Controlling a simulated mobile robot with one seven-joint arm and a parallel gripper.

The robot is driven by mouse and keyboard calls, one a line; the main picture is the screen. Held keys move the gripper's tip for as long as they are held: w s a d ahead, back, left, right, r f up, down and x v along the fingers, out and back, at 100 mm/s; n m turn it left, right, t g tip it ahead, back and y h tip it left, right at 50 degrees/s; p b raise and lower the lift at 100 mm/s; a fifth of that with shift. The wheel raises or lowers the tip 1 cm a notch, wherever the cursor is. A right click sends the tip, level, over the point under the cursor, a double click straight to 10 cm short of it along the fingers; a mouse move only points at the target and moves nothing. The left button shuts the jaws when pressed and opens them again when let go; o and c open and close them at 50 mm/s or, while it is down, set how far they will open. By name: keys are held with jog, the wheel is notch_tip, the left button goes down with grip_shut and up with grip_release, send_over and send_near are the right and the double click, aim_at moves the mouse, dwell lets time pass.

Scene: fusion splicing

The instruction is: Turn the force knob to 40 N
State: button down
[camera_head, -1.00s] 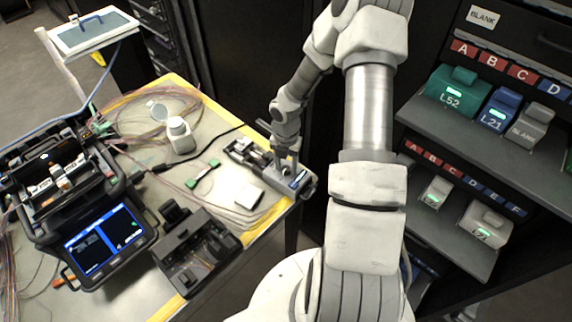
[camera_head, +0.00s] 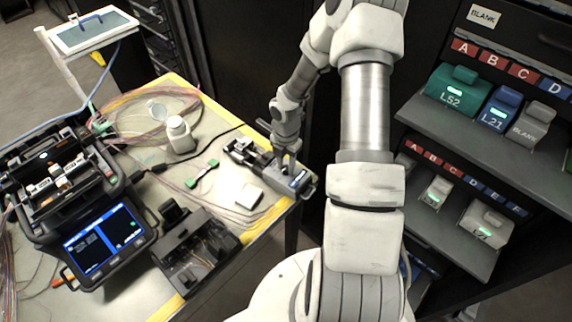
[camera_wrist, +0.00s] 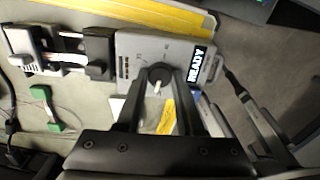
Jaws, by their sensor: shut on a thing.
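The tester is a grey box (camera_head: 303,181) at the right corner of the bench, with a screen reading READY (camera_wrist: 197,65) in the wrist view. Its force knob (camera_wrist: 157,86) is a small round knob with a pale pointer mark on the box's top face. My gripper (camera_wrist: 160,74) points down at the box, its two dark fingers on either side of the knob and shut on it. In the head view my gripper (camera_head: 287,155) stands over the box and hides the knob. The scale marks around the knob are too small to read.
A clamp fixture (camera_wrist: 70,48) adjoins the box. A green-ended piece (camera_head: 202,174) and a white pad (camera_head: 248,196) lie nearby. The fusion splicer (camera_head: 62,190) stands at left, a black tool (camera_head: 195,250) in front. A rack shelf (camera_head: 470,125) stands right.

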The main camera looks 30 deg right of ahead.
jog(key=m+b, duration=0.1)
jog(key=m, duration=0.4)
jog(key=shift+m, duration=0.3)
jog(key=m+b, duration=0.1)
jog(key=m, duration=0.3)
jog(key=shift+b, duration=0.3)
jog(key=m+b, duration=0.1)
jog(key=m, duration=0.4)
jog(key=shift+w+b, duration=0.1)
jog(key=shift+b, duration=0.25)
jog(key=m+b, duration=0.1)
jog(key=m, duration=0.3)
jog(key=shift+m+b, duration=0.3)
jog(key=shift+b, duration=0.1)
jog(key=m+b, duration=0.1)
jog(key=m, duration=0.3)
jog(key=m+b, duration=0.1)
jog(key=m, duration=0.7)
jog(key=shift+m, duration=2.1)
